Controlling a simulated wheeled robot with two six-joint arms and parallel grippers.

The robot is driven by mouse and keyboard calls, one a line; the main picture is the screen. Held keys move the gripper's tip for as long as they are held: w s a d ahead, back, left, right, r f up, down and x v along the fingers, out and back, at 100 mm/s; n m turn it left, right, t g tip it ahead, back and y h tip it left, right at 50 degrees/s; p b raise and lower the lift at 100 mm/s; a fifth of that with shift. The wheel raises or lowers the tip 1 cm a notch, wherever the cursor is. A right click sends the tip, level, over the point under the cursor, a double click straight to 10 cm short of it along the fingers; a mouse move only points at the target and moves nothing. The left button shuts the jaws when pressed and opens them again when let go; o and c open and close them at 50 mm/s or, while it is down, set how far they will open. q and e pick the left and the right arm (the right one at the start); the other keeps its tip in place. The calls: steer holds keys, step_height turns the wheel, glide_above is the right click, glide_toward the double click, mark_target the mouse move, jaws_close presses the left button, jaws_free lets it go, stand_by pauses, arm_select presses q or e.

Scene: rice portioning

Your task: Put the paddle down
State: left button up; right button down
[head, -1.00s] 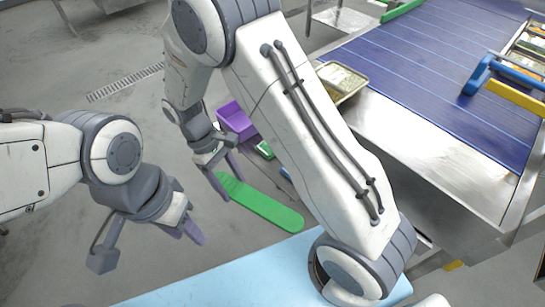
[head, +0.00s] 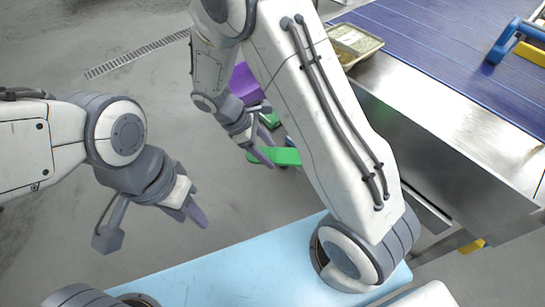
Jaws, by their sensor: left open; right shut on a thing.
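The green paddle (head: 286,157) is in the head view, just left of my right arm's upper link, which hides part of it. My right gripper (head: 262,157) is shut on the paddle at its left end. The paddle is held in front of the purple bin, and I cannot tell whether it touches anything below. My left gripper (head: 193,213) is open and empty at the left, over the grey floor. It is apart from the paddle.
A purple bin (head: 243,83) and a smaller green item (head: 270,119) lie behind my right gripper. A metal tray (head: 372,44) with food stands by the blue conveyor (head: 430,50) and its steel side. A light blue surface (head: 245,265) is at the front. Floor at left is clear.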

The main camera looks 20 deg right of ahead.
steer(key=shift+w+d+f, duration=0.15)
steer(key=shift+d+f, duration=0.3)
steer(key=shift+d, duration=0.25)
steer(key=shift+f+b, duration=0.3)
steer(key=shift+f, duration=1.65)
steer(key=shift+f, duration=0.15)
steer(key=shift+c, duration=1.6)
jaws_free()
